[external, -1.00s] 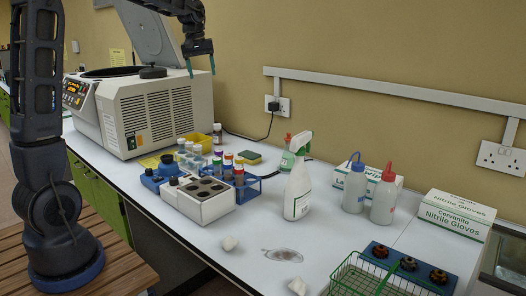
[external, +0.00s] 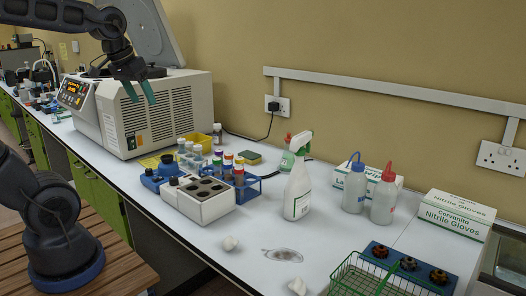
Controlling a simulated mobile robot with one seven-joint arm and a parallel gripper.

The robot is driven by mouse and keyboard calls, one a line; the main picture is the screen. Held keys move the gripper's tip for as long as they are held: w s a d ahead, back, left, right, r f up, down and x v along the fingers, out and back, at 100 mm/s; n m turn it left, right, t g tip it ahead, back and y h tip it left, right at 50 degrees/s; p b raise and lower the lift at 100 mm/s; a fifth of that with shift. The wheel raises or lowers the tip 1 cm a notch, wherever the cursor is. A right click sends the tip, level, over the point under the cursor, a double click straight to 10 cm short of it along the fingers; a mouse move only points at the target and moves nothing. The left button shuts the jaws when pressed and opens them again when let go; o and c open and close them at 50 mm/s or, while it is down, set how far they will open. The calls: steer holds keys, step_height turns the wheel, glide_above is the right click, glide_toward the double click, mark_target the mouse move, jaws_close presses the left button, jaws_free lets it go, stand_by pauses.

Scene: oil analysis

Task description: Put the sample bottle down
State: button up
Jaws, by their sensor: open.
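My gripper (external: 142,98) is open, with its two teal fingers pointing down in front of the white centrifuge (external: 160,117). Nothing shows between the fingers. Several small bottles with coloured caps (external: 239,172) stand upright in a blue rack beside a white block with dark round wells (external: 199,196). More grey-capped bottles (external: 189,152) stand behind the block. A dark-capped bottle (external: 217,132) stands at the yellow bin. I cannot tell which one is the sample bottle. My gripper is apart from all of them, up and to the left.
A spray bottle (external: 298,192), two wash bottles (external: 383,201) and glove boxes (external: 457,214) stand to the right. A green wire basket (external: 345,274) and a blue holder (external: 446,284) are at the front right. The centrifuge's raised lid (external: 147,32) is near my arm. Crumpled white pieces (external: 229,243) and a stain (external: 283,255) mark the bench.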

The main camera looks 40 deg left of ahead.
steer(key=s+d+f+m, duration=0.1)
steer(key=s+f, duration=0.2)
steer(key=s, duration=0.3)
steer(key=shift+d+f+m, duration=0.15)
steer(key=shift+f+m, duration=0.25)
stand_by(0.8)
